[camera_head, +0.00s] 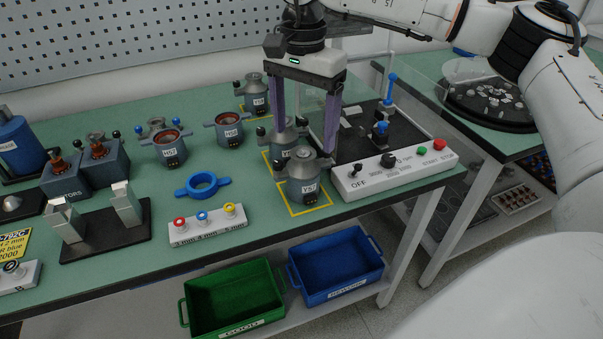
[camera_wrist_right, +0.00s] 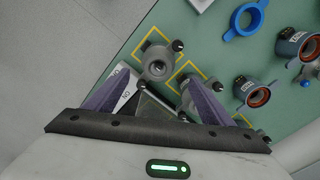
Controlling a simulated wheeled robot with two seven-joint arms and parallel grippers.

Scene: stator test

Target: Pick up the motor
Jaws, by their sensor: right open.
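Several grey motors stand on the green bench. The front motor (camera_head: 303,186), labelled V57, stands upright in a yellow square; it also shows in the wrist view (camera_wrist_right: 158,64). A second motor (camera_head: 286,140) stands just behind it in another yellow square, partly hidden by the front motor and my fingers. A third motor (camera_head: 254,95) stands further back. My right gripper (camera_head: 305,138) points down above the front two motors, its purple fingers spread and empty. In the wrist view its fingers (camera_wrist_right: 156,82) appear on either side of the nearer motors. My left gripper is not in view.
Open-topped stators (camera_head: 168,150) (camera_head: 229,133) and a blue ring (camera_head: 203,185) lie to the left. The test panel (camera_head: 395,172) with knob and buttons sits close right of the motors. Green (camera_head: 238,290) and blue (camera_head: 338,270) bins are below.

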